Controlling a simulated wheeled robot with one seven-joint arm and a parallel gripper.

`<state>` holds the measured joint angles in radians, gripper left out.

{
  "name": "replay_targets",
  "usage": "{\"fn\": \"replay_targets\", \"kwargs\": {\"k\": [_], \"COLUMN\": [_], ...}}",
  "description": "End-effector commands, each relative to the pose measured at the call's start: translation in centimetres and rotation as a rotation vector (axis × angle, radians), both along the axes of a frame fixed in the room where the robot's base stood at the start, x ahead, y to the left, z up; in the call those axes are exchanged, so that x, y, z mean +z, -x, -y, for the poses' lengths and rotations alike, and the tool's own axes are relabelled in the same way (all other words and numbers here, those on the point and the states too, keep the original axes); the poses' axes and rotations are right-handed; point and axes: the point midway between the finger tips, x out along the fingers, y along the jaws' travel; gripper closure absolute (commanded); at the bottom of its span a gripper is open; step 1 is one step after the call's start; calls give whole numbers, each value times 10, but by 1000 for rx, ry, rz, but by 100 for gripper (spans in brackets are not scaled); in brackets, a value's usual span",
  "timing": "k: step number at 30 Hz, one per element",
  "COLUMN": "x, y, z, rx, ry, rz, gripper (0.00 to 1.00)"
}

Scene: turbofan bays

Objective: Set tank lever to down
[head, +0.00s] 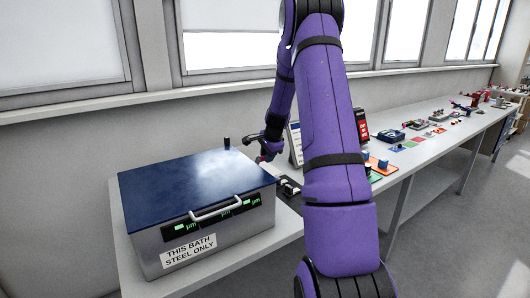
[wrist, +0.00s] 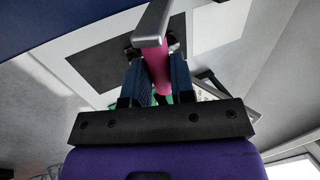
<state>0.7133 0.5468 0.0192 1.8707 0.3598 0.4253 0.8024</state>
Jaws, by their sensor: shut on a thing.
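The tank (head: 200,205) is a grey box with a dark blue lid, a white front handle and a label reading "THIS BATH STEEL ONLY". My gripper (head: 266,154) is at the tank's back right side, partly hidden by the tank and my arm. In the wrist view my gripper (wrist: 158,65) has its two blue fingers shut on the pink grip of the tank lever (wrist: 158,73). A grey metal bar (wrist: 155,22) extends from the grip toward the top of that view. The lever's pivot is hidden, and I cannot tell its angle exactly.
A black post (head: 227,142) stands at the back of the tank. A framed panel (head: 295,143) and a red display (head: 362,125) stand behind my arm. Orange (head: 378,164) and other coloured pads lie on the long bench, with several parts farther right. The floor at right is clear.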

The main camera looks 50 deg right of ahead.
Motion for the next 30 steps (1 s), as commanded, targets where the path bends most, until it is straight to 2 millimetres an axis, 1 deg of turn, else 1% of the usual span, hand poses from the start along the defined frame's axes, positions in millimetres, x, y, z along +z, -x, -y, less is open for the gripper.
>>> {"fn": "replay_targets", "kwargs": {"k": [1,4,11,21,30], "x": [-2,-6,-18,-49,-67], "y": [4,7,17,44,54], "z": [0,-1,-4,-10,-13], "rx": [-4,-3,-1,0,-1], "ry": [2,11,10,7,8], "rz": [19,57,51,50,49], "gripper": [100,100,100,100,100]}}
